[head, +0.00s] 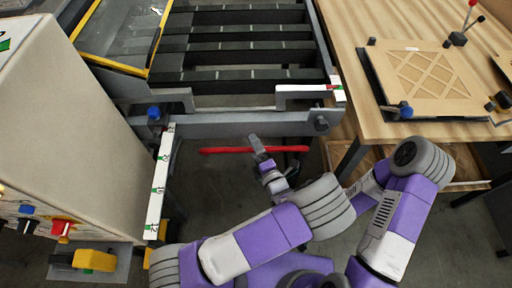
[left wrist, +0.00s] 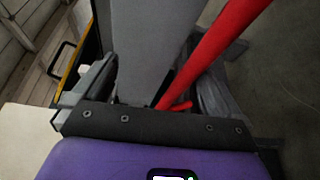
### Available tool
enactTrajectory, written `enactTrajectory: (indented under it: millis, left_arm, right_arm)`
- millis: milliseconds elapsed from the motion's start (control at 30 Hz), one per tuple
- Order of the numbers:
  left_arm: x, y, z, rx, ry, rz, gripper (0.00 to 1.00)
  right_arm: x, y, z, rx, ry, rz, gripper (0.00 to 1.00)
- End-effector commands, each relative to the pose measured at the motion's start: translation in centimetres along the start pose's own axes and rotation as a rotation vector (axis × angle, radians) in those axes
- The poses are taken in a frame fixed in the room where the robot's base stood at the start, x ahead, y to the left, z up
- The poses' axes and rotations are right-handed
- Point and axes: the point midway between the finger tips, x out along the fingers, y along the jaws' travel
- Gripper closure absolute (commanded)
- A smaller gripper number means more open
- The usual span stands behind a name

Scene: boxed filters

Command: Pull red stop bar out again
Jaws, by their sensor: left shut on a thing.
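The red stop bar (head: 225,150) lies crosswise in front of the conveyor's near end in the head view. Its left tip is close to the white-and-green scale strip, and its right tip is under the conveyor's right corner. My left gripper (head: 260,149) is shut on the bar near its middle. In the left wrist view the red bar (left wrist: 217,45) runs from the top right down beside the grey finger, and its lower part is partly hidden by the gripper. My right gripper is not seen; only parts of that arm show.
The roller conveyor (head: 235,54) with a grey end frame stands ahead. A beige cabinet (head: 75,120) with buttons is at left, beside the scale strip (head: 158,185). A wooden table (head: 345,50) with a framed filter (head: 420,75) is at right.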

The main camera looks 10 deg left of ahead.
Motion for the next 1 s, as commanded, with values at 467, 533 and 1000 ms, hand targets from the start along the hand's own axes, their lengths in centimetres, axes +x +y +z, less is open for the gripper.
enactTrajectory:
  millis: [467, 533, 1000]
  left_arm:
    - [-3.0, 0.3, 0.1, -0.004, -0.004, 0.022, 0.52]
    - [-3.5, 0.2, 0.1, -0.004, -0.005, 0.02, 0.52]
    - [-6.8, -0.4, 0.0, -0.001, -0.004, 0.017, 0.52]
  right_arm:
    - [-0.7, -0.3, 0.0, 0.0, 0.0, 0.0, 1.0]
    - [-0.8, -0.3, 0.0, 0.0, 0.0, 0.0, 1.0]
    - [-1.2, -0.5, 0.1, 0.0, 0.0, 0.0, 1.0]
